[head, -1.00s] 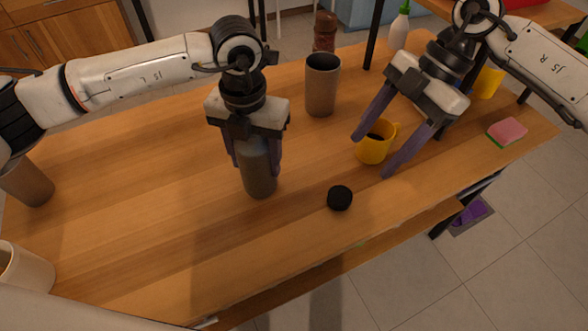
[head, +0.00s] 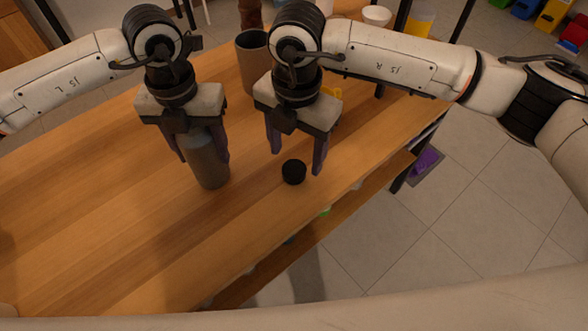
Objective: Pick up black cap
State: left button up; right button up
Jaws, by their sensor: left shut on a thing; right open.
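The black cap (head: 294,172) lies on the wooden table near its front edge, in the head view. My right gripper (head: 297,164) is open and points down at the cap, with one finger to its left and behind it and the other close on its right. I cannot tell whether the fingers touch the cap. My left gripper (head: 202,157) is shut on a grey cylindrical dispenser (head: 210,172), which stands upright on the table left of the cap.
A grey-brown cup (head: 252,62) stands behind the grippers. A white bowl (head: 377,15) is at the back. The wooden table (head: 110,210) is clear at the front left.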

aim_at(294, 168)
jog(key=f, duration=0.5)
jog(key=shift+w+a+f, duration=0.15)
jog(key=shift+w, duration=0.05)
jog(key=c, duration=1.1)
